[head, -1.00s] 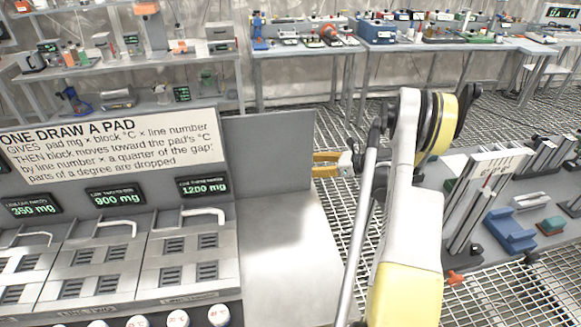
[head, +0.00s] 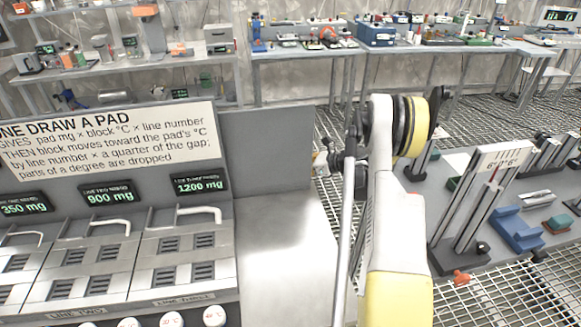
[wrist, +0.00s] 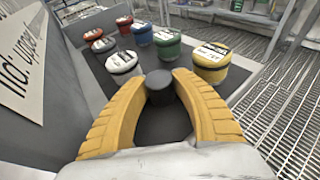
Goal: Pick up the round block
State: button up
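The round block (wrist: 160,86) is a small dark grey upright cylinder. In the wrist view it stands on a dark surface (wrist: 162,128), between the ends of my gripper's yellow fingers. My gripper (wrist: 161,80) is open, one finger on each side of the block. The fingertips are very close to the block's sides; I cannot tell whether they touch it. In the head view the fingers are hardly visible, and the block cannot be made out there.
Beyond the block are several round labelled canisters, including a yellow one (wrist: 210,62), a green one (wrist: 167,43) and a white one (wrist: 123,63). A sign wall (wrist: 32,70) rises at left. Grated floor (wrist: 280,110) lies at right.

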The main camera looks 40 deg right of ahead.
grip_shut()
jog(key=shift+r, duration=0.1)
jog(key=shift+r, duration=0.25)
notch_tip(320, 180, up, 4)
jog(key=p, duration=0.2)
jog(key=shift+p, duration=0.35)
jog(key=s+d+r+p, duration=0.2)
jog(key=d+r, duration=0.4)
jog(key=d, duration=0.5)
jog(key=shift+s+d+r+p, duration=0.15)
jog(key=shift+s+d+p, duration=0.1)
jog(key=shift+p, duration=0.5)
